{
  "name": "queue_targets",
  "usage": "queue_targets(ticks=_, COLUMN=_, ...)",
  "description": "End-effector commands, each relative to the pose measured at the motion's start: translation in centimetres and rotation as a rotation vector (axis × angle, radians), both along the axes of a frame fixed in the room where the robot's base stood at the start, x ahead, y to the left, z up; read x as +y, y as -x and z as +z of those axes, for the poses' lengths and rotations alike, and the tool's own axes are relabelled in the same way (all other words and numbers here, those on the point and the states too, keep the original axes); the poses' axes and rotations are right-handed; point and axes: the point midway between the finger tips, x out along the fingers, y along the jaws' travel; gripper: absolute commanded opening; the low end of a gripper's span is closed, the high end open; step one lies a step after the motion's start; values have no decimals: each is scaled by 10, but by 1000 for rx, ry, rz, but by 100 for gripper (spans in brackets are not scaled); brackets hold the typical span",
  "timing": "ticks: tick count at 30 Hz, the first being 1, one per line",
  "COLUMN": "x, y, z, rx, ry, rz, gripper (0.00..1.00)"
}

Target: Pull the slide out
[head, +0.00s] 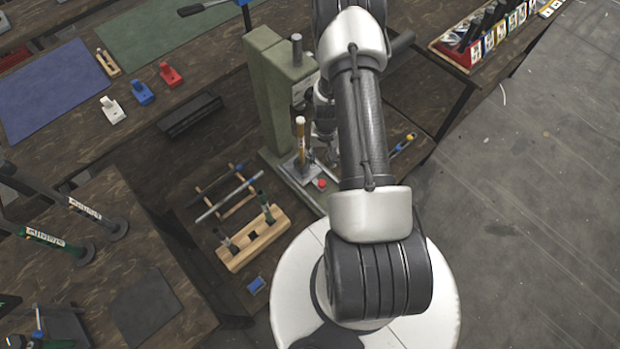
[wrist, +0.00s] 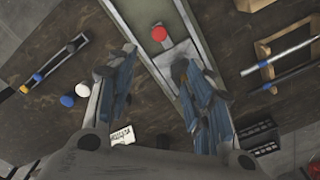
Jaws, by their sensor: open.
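A green rivet press (head: 268,95) stands on the dark wooden bench. On its base is a pale metal plate, seemingly the slide (wrist: 178,55), and a round red knob (wrist: 158,33) lies just beyond it in the wrist view. The red knob also shows at the front of the press base in the head view (head: 322,184). My gripper (wrist: 155,75) is open, its two blue-padded fingers on either side of the base strip, short of the red knob. Nothing shows between the fingers. In the head view my arm hides most of the gripper and part of the press.
A wooden block with tools (head: 252,240) and a rack with rods (head: 228,192) stand left of the press. A narrow tool tray (wrist: 55,62) and blue and white knobs (wrist: 75,94) lie left in the wrist view. Open floor (head: 540,200) is at the right.

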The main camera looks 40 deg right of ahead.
Motion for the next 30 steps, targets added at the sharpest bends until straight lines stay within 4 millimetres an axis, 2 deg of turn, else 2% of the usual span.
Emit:
queue_targets(ticks=8, x=0, y=4, z=-32, rx=5, ry=-3, rz=-7, gripper=48)
queue_targets(ticks=21, x=0, y=5, z=-128, rx=5, ry=-3, rz=-6, gripper=48)
queue_targets(ticks=27, x=0, y=4, z=-162, rx=3, ry=-3, rz=-6, gripper=48)
queue_targets(ticks=30, x=-1, y=4, z=-173, rx=2, ry=-2, rz=-6, gripper=48)
